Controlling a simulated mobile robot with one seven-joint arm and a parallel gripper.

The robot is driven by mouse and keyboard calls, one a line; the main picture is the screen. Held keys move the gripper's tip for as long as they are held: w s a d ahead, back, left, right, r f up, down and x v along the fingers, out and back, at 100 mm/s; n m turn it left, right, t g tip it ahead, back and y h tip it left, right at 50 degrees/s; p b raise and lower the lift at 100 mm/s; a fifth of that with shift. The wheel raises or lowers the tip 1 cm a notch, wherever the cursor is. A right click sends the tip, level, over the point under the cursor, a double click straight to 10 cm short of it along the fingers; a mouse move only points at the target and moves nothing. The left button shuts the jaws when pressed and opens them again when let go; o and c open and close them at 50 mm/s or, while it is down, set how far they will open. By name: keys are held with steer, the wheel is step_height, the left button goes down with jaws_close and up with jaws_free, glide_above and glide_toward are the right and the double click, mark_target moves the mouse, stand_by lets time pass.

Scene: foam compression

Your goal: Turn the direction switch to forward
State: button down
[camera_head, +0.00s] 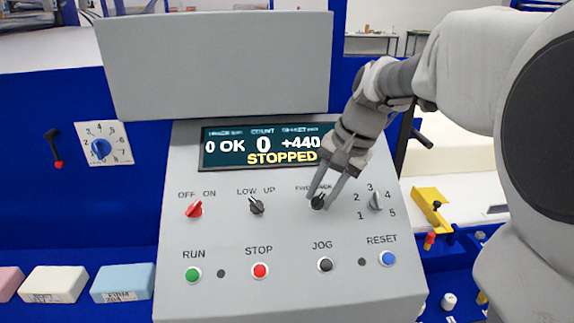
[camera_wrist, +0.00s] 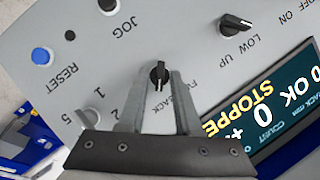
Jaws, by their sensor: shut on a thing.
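The direction switch (camera_head: 318,202) is a small black knob under a FWD BACK label on the sloped grey panel. My gripper (camera_head: 319,200) reaches it from the upper right with its fingers shut around the knob. In the wrist view the switch (camera_wrist: 158,73) sits between the two fingertips of my gripper (camera_wrist: 159,70). Its white mark appears to lean toward the BACK side. The fingers partly cover the label.
The display (camera_head: 260,146) reads STOPPED. A red OFF/ON switch (camera_head: 194,210), a LOW/UP switch (camera_head: 257,206) and a numbered selector (camera_head: 376,202) share the row. RUN (camera_head: 192,274), STOP (camera_head: 260,270), JOG (camera_head: 325,265) and RESET (camera_head: 387,259) buttons lie below.

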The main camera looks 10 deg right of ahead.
steer(key=shift+r+n+p, duration=0.1)
steer(key=shift+n+p, duration=0.2)
steer(key=n, duration=0.1)
steer(key=n+h+p, duration=0.1)
steer(key=shift+w+a+r+n+g, duration=0.1)
steer(key=shift+a+n+g, duration=0.05)
steer(key=shift+n+g, duration=0.25)
steer(key=n+h+p, duration=0.1)
steer(key=n+h, duration=0.1)
steer(key=n, duration=0.2)
steer(key=shift+a+p, duration=0.2)
steer(key=shift+p, duration=0.15)
steer(key=n+h, duration=0.1)
steer(key=n, duration=0.2)
steer(key=shift+a+h, duration=0.1)
steer(key=shift+h, duration=0.3)
steer(key=shift+a+n+t+h, duration=0.15)
steer(key=shift+n+h, duration=0.3)
steer(key=shift+n, duration=0.5)
steer(key=shift+n+t+h, duration=0.15)
steer(key=shift+n+h, duration=0.3)
steer(key=shift+n, duration=0.5)
steer(key=c, duration=0.9)
jaws_free()
